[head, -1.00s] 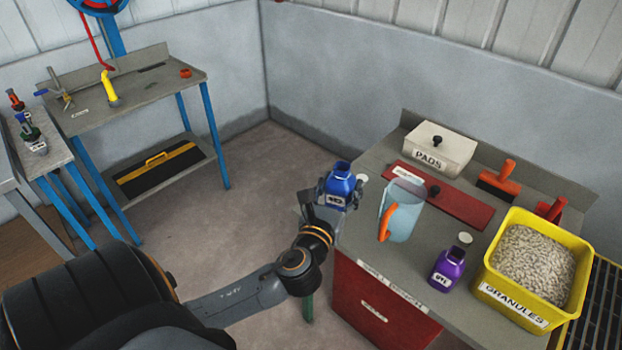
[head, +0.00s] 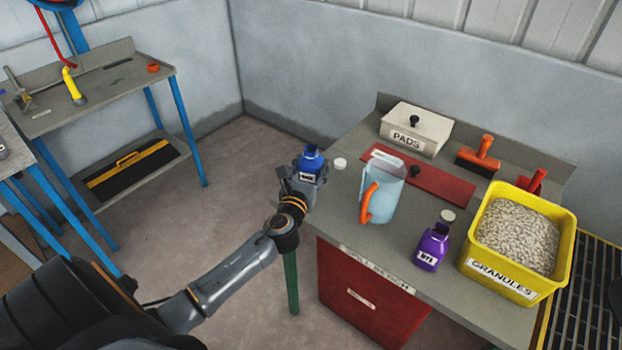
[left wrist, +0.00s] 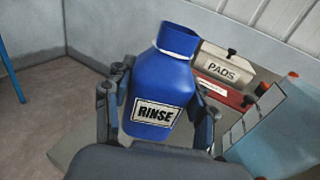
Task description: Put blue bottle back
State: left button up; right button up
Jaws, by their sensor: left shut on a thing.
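The blue bottle (head: 311,163) has a white label and is upright in my left gripper (head: 307,182), at the left edge of the grey workbench (head: 330,210). In the left wrist view the blue bottle (left wrist: 162,85) stands between the fingers of my left gripper (left wrist: 160,115), its label reads RINSE and its neck shows no cap. My left gripper is shut on it. Whether the bottle's base touches the bench is hidden by the gripper. A white cap (head: 340,164) lies on the bench just right of the bottle. My right gripper is not in view.
A clear jug with an orange handle (head: 381,190) stands right of the bottle. The bench's front left corner is clear.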

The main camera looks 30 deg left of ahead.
aim_at(311, 175)
pick_arm(q)
jog(key=shift+w+a+f, duration=0.1)
jog(key=shift+w+f, duration=0.1)
jog(key=shift+f, duration=0.15)
jog(key=shift+w+f+b, duration=0.15)
jog(key=shift+f+b, duration=0.6)
jog(key=shift+f, duration=0.9)
jog(key=shift+f, duration=0.2)
jog(key=o, duration=1.4)
jog(key=shift+r, duration=0.1)
jog(key=shift+r, duration=0.15)
jog(key=v, duration=1.2)
jog(key=shift+b, duration=0.35)
